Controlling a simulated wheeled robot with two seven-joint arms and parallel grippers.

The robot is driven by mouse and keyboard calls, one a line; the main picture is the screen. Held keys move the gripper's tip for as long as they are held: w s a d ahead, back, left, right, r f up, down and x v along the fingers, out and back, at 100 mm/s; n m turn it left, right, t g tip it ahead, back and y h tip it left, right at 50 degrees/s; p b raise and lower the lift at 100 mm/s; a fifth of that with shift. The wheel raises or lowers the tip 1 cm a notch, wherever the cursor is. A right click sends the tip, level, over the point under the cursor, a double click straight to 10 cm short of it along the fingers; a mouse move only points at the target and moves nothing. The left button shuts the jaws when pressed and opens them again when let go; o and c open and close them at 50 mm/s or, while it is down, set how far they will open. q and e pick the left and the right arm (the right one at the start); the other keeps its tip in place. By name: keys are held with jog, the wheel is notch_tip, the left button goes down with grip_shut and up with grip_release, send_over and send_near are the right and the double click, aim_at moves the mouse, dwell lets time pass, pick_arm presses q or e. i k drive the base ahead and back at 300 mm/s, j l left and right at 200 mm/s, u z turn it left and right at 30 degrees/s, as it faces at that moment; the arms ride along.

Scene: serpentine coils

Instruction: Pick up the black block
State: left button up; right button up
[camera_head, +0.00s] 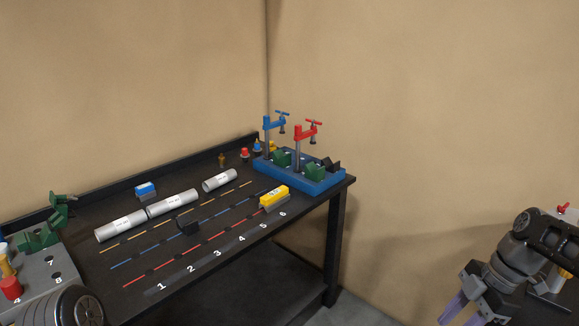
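A small black block (187,226) sits on the dark workbench (225,277), between the white cylinders and the numbered front edge. It is hard to make out against the dark top. My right gripper (461,311) is at the bottom right, well away from the block and off the bench. Its purple fingers run out of the bottom edge, so their tips are hidden and I cannot tell how far apart they are. Part of my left arm (75,308) shows at the bottom left, but its gripper is out of view.
White cylinders (172,203) lie behind the block, with a blue-topped block (146,190) beyond. A yellow block (274,196) is to the right. A blue fixture (310,174) with clamps fills the back right corner. A grey numbered board (62,277) is at left.

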aim_at(331, 168)
jog(key=i+l+u, duration=0.15)
jog(key=u, duration=0.2)
jog(key=i+l+u, duration=0.25)
jog(key=u, duration=0.15)
jog(key=i+l+u, duration=0.2)
jog(key=u, duration=0.15)
jog(key=i+l, duration=0.15)
jog(key=l, duration=0.25)
jog(key=i+l+u, duration=0.1)
jog(key=l, duration=0.25)
jog(key=i+l, duration=0.2)
jog(key=l, duration=0.2)
jog(key=i+l+u, duration=0.1)
jog(key=l, duration=0.3)
jog(key=i+l+u, duration=0.1)
jog(key=l, duration=0.35)
jog(key=i+l, duration=0.2)
jog(key=l, duration=0.2)
jog(key=i+l+u, duration=0.1)
jog(key=l, duration=0.3)
